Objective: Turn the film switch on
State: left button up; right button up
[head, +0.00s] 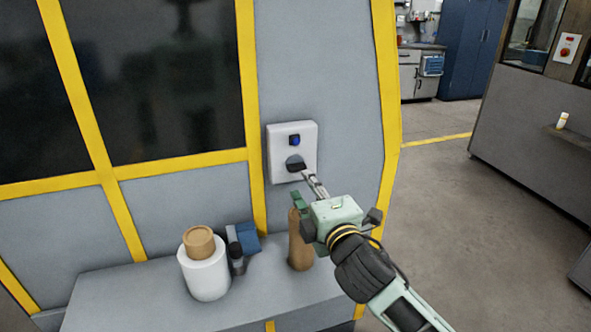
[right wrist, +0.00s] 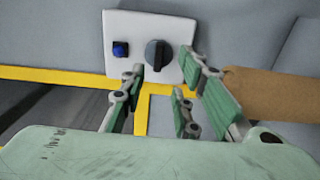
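A white switch panel (head: 278,156) is fixed to the grey machine wall. It carries a blue square button (head: 294,140) and, below it, a dark rotary knob (head: 296,163). In the right wrist view the panel (right wrist: 140,24) shows the blue button (right wrist: 121,48) left of the knob (right wrist: 158,54). My right gripper (head: 303,186) is in front of and just below the panel. In the right wrist view its fingers (right wrist: 163,66) are spread, with the knob framed between their tips. Contact with the knob cannot be told. My left gripper is out of view.
Below the panel is a grey ledge (head: 122,297). On it stand a brown bottle (head: 300,246) close under my right gripper, a white container (head: 206,276) with a tan roll on top, and a blue item (head: 248,238). Open floor (head: 450,200) lies to the right.

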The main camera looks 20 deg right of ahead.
aim_at(299, 170)
jog(key=w, duration=0.3)
jog(key=shift+w+r+p, duration=0.25)
jog(key=shift+w+p, duration=0.05)
jog(key=shift+w, duration=0.1)
jog(key=shift+w+a+f, duration=0.1)
jog(key=shift+w+f, duration=0.1)
jog(key=shift+w, duration=1)
jog(key=c, duration=0.5)
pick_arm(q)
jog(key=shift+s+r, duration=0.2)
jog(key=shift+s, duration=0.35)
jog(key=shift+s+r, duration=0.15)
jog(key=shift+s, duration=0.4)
pick_arm(e)
grip_shut()
